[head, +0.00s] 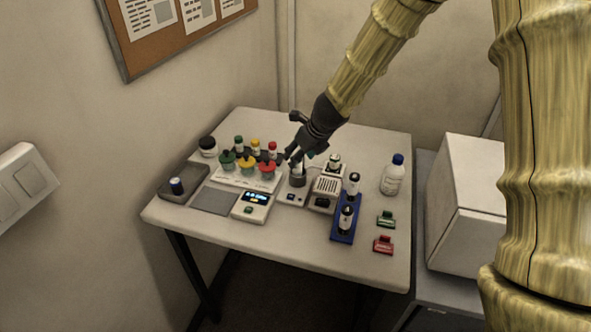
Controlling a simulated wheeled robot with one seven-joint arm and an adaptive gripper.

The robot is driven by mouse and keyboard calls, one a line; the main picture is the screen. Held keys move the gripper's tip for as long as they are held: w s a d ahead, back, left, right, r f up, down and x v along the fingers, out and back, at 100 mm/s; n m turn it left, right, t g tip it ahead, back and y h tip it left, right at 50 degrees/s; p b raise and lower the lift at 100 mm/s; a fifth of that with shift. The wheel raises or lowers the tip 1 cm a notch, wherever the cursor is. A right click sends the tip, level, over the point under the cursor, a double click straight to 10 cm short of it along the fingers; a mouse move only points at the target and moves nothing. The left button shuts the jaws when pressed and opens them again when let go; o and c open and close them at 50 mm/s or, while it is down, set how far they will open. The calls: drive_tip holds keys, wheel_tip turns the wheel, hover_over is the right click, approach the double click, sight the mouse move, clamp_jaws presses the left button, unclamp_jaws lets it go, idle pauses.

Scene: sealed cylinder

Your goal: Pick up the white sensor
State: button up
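I cannot tell surely which thing is the white sensor. A small whitish piece (297,170) shows at the top of a dark grey cup (298,181), just below my gripper, and it is too small to make out. My dark gripper (293,160) points down and left over the middle of the table, close above this cup. Its fingers are small and dark in the head view. I cannot tell whether they are open or shut, or whether they touch anything.
The white table (280,226) holds several bottles with coloured caps at the left, a scale with a lit display (257,198), and a grilled white device (327,186). A blue rack (345,228) and a blue-capped bottle (393,178) stand to the right. The front edge is clear.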

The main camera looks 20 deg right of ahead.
sight(297, 169)
drive_tip(key=shift+w+f, duration=0.4)
drive_tip(key=shift+f, duration=0.2)
drive_tip(key=shift+s+f+p, duration=0.25)
drive_tip(key=shift+s+p, duration=0.1)
drive_tip(key=shift+p, duration=0.05)
drive_tip(key=shift+w+f, duration=0.1)
drive_tip(key=shift+f, duration=0.2)
drive_tip(key=shift+w+a+f, duration=0.2)
drive_tip(key=shift+w+f, duration=0.6)
drive_tip(key=shift+s+r, duration=0.25)
drive_tip(key=shift+s, duration=0.1)
drive_tip(key=shift+w+f, duration=0.15)
drive_tip(key=shift+w, duration=0.05)
drive_tip(key=c, duration=0.9)
clamp_jaws()
